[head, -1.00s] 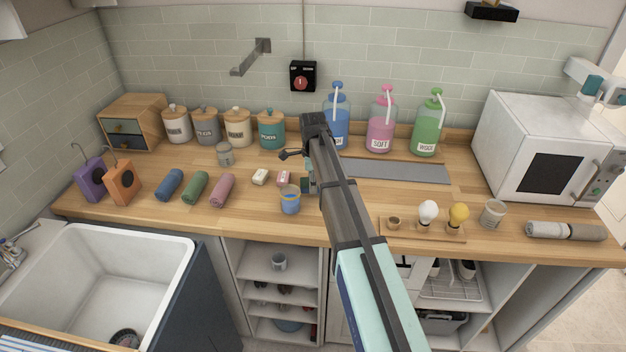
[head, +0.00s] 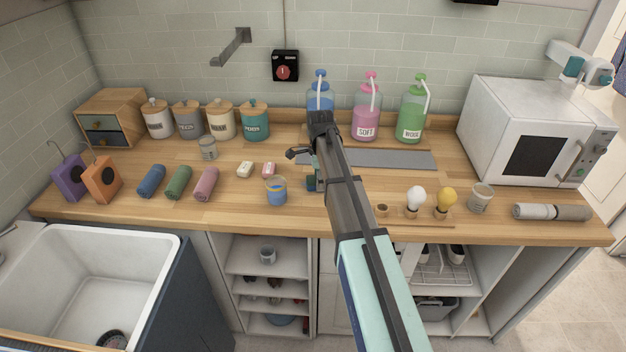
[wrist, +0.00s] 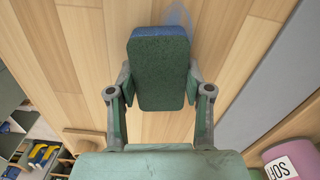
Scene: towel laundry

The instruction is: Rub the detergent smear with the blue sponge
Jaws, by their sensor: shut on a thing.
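The blue sponge (wrist: 162,75) is in my gripper (wrist: 160,85), clasped between its two fingers in the wrist view. Its broad face looks dark green and its far edge is blue. A faint bluish, see-through smear (wrist: 179,14) lies on the wooden counter just beyond the sponge's far edge. The sponge may cover part of it. I cannot tell whether the sponge touches the counter. In the head view my arm hides most of the gripper and sponge, and the smear cannot be made out.
A blue-banded cup (head: 277,191) stands left of my arm, near two soap bars. A grey mat (head: 395,159) and pump bottles (head: 366,120) are behind. Right of the arm are bulbs on a wooden stand (head: 428,214), a jar (head: 480,198) and a microwave (head: 530,140).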

